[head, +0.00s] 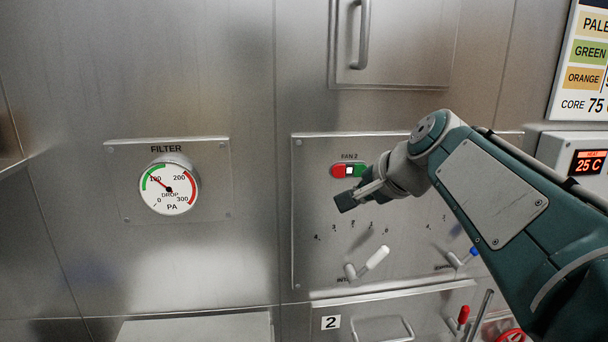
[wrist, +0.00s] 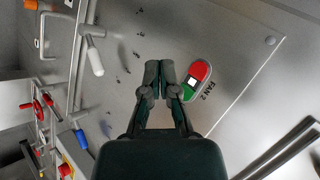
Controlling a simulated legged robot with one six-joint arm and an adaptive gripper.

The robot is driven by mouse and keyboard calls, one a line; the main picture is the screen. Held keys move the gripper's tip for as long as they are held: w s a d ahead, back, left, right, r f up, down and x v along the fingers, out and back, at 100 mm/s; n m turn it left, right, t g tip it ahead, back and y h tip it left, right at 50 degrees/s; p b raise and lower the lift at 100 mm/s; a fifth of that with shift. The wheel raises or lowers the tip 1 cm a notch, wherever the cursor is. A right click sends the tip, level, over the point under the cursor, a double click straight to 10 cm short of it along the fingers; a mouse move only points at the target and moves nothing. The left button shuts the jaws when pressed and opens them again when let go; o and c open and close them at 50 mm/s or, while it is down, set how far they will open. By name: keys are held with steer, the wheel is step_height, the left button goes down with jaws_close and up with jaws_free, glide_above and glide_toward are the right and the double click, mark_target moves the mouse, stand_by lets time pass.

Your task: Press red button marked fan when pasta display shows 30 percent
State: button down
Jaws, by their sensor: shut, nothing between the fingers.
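The red button (head: 338,171) is the left end of an oval switch labelled FAN 2, with a white middle and a green end (head: 361,170). The wrist view shows the red button (wrist: 200,71) just right of my fingertips, with the green part (wrist: 187,92) below it. My gripper (head: 346,200) is shut and empty, in front of the panel just below the switch; it also shows in the wrist view (wrist: 159,72). I cannot tell its gap to the panel. No display reading 30 percent shows; a display (head: 588,162) at right reads HEAT 25 C.
Left of the panel (head: 310,230), a FILTER gauge (head: 169,189) has its needle near 100. A white-handled lever (head: 375,258) and a blue-tipped one (head: 473,252) stick out below. A chart (head: 585,60) hangs upper right. A cabinet handle (head: 362,35) projects above.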

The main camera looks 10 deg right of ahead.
mark_target(345, 177)
steer(key=w, duration=0.2)
steer(key=w+d, duration=0.1)
steer(key=w, duration=0.5)
steer(key=shift+w+d, duration=0.2)
steer(key=shift+w, duration=0.05)
steer(key=shift+w+a, duration=0.2)
steer(key=shift+a, duration=0.55)
steer(key=shift+d, duration=0.55)
steer(key=shift+a, duration=0.35)
steer(key=shift+d, duration=0.2)
